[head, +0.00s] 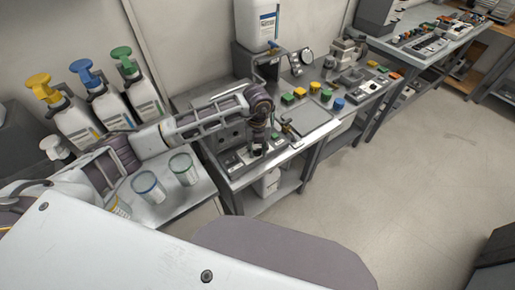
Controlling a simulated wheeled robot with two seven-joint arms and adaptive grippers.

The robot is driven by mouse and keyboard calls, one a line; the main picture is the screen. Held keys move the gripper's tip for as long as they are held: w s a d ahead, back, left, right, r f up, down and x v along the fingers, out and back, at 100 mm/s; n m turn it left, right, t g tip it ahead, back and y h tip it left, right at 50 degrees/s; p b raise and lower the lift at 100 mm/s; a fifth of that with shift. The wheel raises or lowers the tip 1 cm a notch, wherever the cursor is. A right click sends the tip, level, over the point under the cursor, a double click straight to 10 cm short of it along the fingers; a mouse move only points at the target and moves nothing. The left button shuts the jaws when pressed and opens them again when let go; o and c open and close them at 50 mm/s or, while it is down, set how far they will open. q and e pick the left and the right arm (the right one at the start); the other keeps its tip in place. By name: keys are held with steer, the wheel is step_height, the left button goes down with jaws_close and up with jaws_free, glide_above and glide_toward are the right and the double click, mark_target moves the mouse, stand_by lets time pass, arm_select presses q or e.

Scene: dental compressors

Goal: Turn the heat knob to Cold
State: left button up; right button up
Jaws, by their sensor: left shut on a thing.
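My left arm reaches in from the left across the bench, and its gripper (258,150) points down at a small control panel (237,161) on the front part of the metal workbench. The fingers are dark and small in the head view. They are shut at the panel surface, on what appears to be the heat knob. The knob is hidden by the fingers, so its setting and markings cannot be read. My right gripper is not in view.
Yellow, green and blue knobs (326,95) and a white canister (257,24) sit right of and behind the gripper. The floor (420,170) at right is open.

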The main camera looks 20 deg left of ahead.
mark_target(258, 151)
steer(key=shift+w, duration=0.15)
arm_select(q)
steer(key=o, duration=0.8)
steer(key=shift+o, duration=1.1)
step_height(258, 151, up, 12)
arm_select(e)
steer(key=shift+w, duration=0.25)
arm_select(q)
steer(key=shift+s, duration=0.1)
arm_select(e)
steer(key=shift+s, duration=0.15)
